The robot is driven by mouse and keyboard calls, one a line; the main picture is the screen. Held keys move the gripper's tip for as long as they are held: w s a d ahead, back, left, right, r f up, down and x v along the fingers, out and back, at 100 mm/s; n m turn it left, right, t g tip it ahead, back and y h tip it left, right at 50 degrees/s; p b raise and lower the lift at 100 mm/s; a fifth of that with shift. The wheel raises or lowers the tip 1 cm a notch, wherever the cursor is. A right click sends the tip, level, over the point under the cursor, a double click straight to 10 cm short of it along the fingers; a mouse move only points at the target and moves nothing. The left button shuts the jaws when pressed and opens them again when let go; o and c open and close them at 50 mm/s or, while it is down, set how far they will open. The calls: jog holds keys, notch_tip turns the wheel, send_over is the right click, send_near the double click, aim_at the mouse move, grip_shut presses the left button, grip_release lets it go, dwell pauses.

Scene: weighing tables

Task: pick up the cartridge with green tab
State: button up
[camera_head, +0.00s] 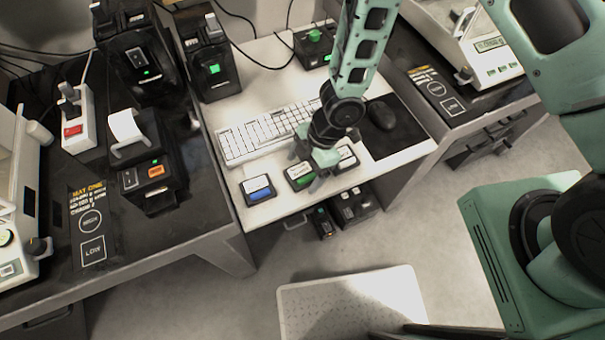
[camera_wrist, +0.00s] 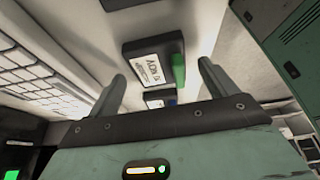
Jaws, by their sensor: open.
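The cartridge with green tab (camera_head: 299,178) is a dark block with a white label. It lies on the white desk between two other cartridges, partly covered by my gripper in the head view. In the wrist view the green-tab cartridge (camera_wrist: 153,66) shows ahead of and between my fingertips, its green tab on the right. My gripper (camera_head: 309,170) is open and empty, low over that cartridge; its two fingers (camera_wrist: 164,78) are spread wide in the wrist view. I cannot tell whether a finger touches it.
A cartridge with blue tab (camera_head: 258,190) lies to the left, and another cartridge (camera_head: 347,159) lies to the right, close to my gripper. A keyboard (camera_head: 262,133) is behind them, a mouse (camera_head: 381,115) on a dark pad to the right. The desk's front edge is close.

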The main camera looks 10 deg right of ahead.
jog(key=c, duration=1.1)
